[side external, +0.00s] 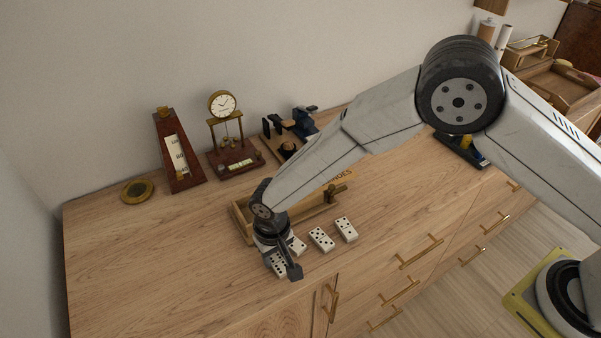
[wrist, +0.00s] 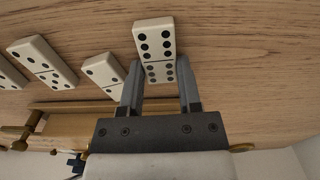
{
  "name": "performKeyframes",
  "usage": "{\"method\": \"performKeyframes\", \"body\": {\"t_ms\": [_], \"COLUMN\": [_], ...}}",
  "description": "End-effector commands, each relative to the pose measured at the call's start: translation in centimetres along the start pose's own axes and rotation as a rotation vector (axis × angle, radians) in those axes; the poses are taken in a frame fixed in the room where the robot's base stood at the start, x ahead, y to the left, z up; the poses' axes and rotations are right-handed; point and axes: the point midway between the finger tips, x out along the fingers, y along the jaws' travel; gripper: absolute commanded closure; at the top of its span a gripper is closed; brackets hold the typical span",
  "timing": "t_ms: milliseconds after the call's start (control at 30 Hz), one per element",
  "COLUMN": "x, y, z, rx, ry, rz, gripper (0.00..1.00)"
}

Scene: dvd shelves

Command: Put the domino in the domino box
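A white domino with black pips (wrist: 155,40) lies flat on the wooden top, between my gripper's fingers (wrist: 160,62) in the wrist view. The fingers are apart, one on each side of its near end; a small gap shows on the right, and contact on the left is unclear. In the side view my gripper (side external: 283,265) is low over this domino (side external: 274,263), partly hiding it. The wooden domino box (side external: 238,222) lies just behind, partly hidden by my arm. Its edge shows in the wrist view (wrist: 75,107).
Other dominoes lie in a row to the right, including one (side external: 321,239) and another (side external: 346,229). A metronome (side external: 178,150), a clock (side external: 225,130) and a round brass item (side external: 137,191) stand at the back. The left part of the top is clear.

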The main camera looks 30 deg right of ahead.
Motion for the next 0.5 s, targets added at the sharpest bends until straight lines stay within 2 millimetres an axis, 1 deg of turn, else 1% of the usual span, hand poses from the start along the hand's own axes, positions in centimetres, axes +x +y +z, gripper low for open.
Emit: {"method": "performKeyframes", "body": {"t_ms": [33, 67, 367, 500], "x": [-0.01, -0.01, -0.06, -0.4], "y": [0.0, 0.0, -0.01, -0.02], "z": [0.0, 0.0, -0.01, -0.04], "rx": [0.0, 0.0, 0.0, 0.0], "ry": [0.0, 0.0, 0.0, 0.001], "rz": [0.0, 0.0, 0.0, -0.001], "gripper": [0.92, 1.0, 1.0, 1.0]}}
